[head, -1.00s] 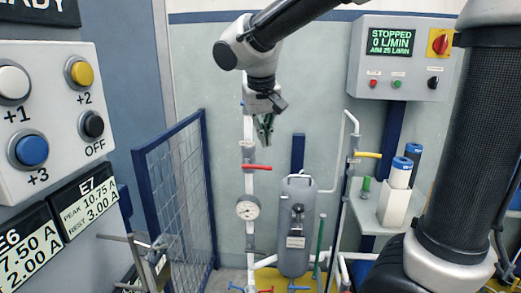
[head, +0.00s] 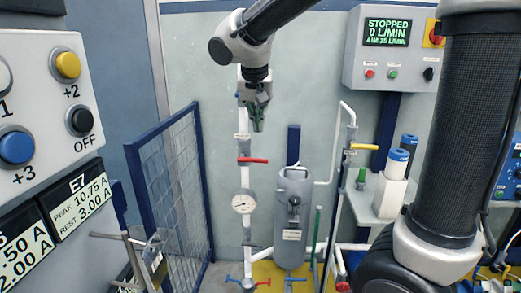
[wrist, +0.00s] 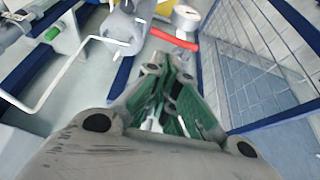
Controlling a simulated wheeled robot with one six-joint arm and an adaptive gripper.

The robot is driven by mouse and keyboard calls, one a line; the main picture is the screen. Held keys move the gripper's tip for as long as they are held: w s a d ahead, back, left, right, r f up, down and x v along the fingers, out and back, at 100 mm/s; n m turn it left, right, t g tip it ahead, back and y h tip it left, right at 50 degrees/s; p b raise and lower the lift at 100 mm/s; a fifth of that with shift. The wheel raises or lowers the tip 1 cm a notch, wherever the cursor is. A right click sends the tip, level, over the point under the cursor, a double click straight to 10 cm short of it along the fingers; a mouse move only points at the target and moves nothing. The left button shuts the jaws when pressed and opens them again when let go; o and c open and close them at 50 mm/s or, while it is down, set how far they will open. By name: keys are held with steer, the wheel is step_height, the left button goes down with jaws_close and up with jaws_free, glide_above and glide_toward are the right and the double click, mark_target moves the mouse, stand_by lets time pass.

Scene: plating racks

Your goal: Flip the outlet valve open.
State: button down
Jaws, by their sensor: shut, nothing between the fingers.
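A red lever (head: 253,160) sits on the white vertical pipe and points right, crosswise to it. It also shows in the wrist view (wrist: 174,39), beyond my fingers. A yellow lever (head: 364,146) on the right-hand pipe also points right, crosswise to that pipe. No readable label shows which one is the outlet valve. My gripper (head: 257,127) hangs fingers down, shut and empty, above the red lever in the head view. In the wrist view its green fingers (wrist: 172,88) reach toward the lever, apparently apart from it.
A round gauge (head: 243,202) is below the red lever, beside a grey tank (head: 293,215). A blue mesh fence (head: 172,195) stands left. Blue-capped cylinders stand on a shelf (head: 380,208) at right. The flow panel (head: 389,35) reads STOPPED, 0 L/MIN, AIM 25 L/MIN.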

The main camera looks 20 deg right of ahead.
mark_target(253, 160)
steer(key=x, duration=1.1)
steer(key=shift+s+f, duration=0.2)
